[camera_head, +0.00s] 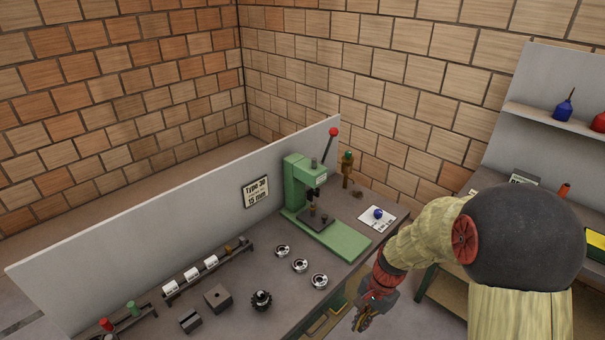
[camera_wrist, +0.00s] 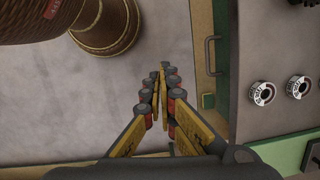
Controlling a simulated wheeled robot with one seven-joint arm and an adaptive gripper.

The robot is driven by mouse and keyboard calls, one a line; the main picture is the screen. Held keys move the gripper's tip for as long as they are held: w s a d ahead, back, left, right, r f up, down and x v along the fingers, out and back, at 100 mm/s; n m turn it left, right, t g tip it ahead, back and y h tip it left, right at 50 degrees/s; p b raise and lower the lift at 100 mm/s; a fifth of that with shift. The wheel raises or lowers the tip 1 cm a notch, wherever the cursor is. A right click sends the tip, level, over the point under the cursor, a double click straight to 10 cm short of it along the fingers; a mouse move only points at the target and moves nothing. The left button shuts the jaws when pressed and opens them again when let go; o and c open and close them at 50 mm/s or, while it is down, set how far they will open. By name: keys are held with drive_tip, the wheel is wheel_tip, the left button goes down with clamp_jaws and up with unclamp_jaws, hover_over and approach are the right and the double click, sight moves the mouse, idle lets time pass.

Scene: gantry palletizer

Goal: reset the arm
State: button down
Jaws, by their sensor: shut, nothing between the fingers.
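My gripper (camera_head: 366,318) hangs at the front edge of the workbench (camera_head: 246,314) in the head view, low and to the right of the bench top. In the wrist view my gripper (camera_wrist: 160,84) has its yellow fingers shut, tips together, with nothing between them. Below the fingers is bare grey floor (camera_wrist: 110,105), with the bench front to their right. My arm reaches in from the right of the head view.
A green press (camera_head: 298,185) with a red-knobbed lever stands on the bench. Several metal rings (camera_head: 300,265) and dark blocks (camera_head: 217,297) lie before it. A grey panel (camera_head: 180,210) backs the bench. A shelf unit (camera_head: 545,118) stands right.

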drive_tip(key=s+d+r+n+t+h+b, duration=0.2)
drive_tip(key=s+r+n+t+b, duration=0.4)
drive_tip(key=s+r+n+b, duration=0.4)
drive_tip(key=s+r, duration=0.6)
drive_tip(key=r, duration=0.2)
drive_tip(key=shift+s+d+r+t, duration=0.2)
drive_tip(key=shift+r+t, duration=0.1)
drive_tip(key=shift+r, duration=0.1)
